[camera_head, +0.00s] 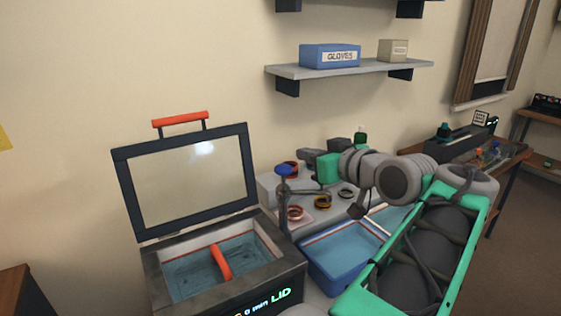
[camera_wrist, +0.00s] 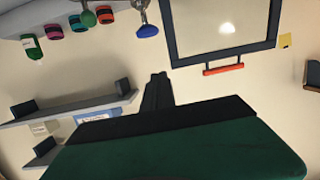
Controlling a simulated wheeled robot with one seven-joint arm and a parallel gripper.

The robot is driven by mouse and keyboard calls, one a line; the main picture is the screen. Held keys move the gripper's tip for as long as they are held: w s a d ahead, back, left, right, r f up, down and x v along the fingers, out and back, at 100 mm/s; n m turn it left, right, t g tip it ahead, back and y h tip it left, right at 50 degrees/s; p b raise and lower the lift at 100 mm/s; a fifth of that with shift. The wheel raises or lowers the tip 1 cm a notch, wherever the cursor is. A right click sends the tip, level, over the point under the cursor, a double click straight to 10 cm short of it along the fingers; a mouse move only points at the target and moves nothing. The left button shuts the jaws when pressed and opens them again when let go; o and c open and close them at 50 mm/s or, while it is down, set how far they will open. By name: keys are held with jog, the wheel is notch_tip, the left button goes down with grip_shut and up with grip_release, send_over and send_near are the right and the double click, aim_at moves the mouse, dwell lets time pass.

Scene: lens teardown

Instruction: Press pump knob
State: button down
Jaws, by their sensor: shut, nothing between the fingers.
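A blue knob (camera_head: 284,169) tops a grey post beside the open-lidded tank, which I take for the pump knob. It also shows in the wrist view (camera_wrist: 148,31) near the top edge. My gripper (camera_head: 305,155), with dark fingers and a green body, is in the air just right of the knob and slightly higher in the head view. In the wrist view the fingers (camera_wrist: 157,78) are together, with nothing between them. A gap shows there between the fingertips and the knob.
The tank (camera_head: 165,289) has a raised glass lid (camera_head: 190,178) with a red handle. A blue tray (camera_head: 330,277) stands right of the tank. Several coloured rings lie on the bench behind. A shelf (camera_head: 350,69) holds a gloves box. A green bottle (camera_wrist: 32,46) shows in the wrist view.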

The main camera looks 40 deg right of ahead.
jog(key=p, duration=0.2)
send_over(288, 176)
notch_tip(288, 176, down, 2)
notch_tip(288, 176, down, 4)
jog(key=shift+f, duration=0.25)
notch_tip(288, 176, down, 4)
jog(key=b, duration=0.3)
jog(key=shift+s+r+b, duration=0.1)
jog(key=shift+b, duration=0.25)
